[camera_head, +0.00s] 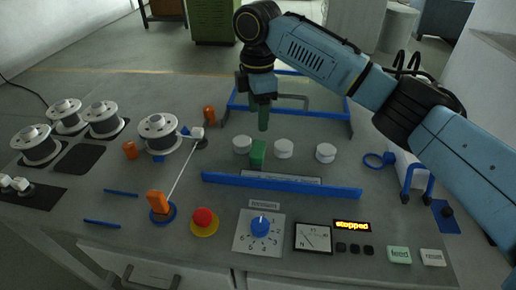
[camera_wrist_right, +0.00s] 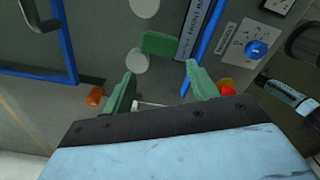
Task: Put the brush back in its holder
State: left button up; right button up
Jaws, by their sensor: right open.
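My right gripper (camera_head: 263,122) hangs fingers-down over the back middle of the bench, behind a row of white discs. In the right wrist view its green fingers (camera_wrist_right: 161,85) are spread apart with nothing between them. A small green block (camera_head: 258,153) stands between two white discs, in front of the gripper. The green block (camera_wrist_right: 160,43) also shows beyond the fingertips in the wrist view. I cannot make out for sure which thing is the brush or its holder. A blue ring (camera_head: 373,160) lies at the right, beside a white part on blue supports. My left gripper is out of view.
A blue frame (camera_head: 236,91) stands behind the discs and a long blue bar (camera_head: 280,186) lies in front. White spools (camera_head: 158,132) stand at the left. A red button (camera_head: 204,218), a dial (camera_head: 260,227) and a "stopped" display (camera_head: 352,226) are along the front.

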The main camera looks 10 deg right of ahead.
jog(key=n+b, duration=0.1)
jog(key=n, duration=0.6)
jog(key=n+b, duration=0.2)
jog(key=n, duration=0.4)
send_over(258, 148)
notch_tip(258, 148, down, 7)
jog(key=shift+r, duration=0.2)
notch_tip(258, 148, down, 5)
jog(key=shift+r, duration=0.1)
jog(key=shift+f+b, duration=0.3)
jog(key=shift+f, duration=0.05)
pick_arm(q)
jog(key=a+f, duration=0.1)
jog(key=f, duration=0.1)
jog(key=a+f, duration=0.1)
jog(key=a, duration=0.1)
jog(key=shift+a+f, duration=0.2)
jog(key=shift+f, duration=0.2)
pick_arm(e)
jog(key=shift+c, duration=1.4)
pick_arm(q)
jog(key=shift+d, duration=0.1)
pick_arm(e)
jog(key=shift+r, duration=0.15)
jog(key=c, duration=0.9)
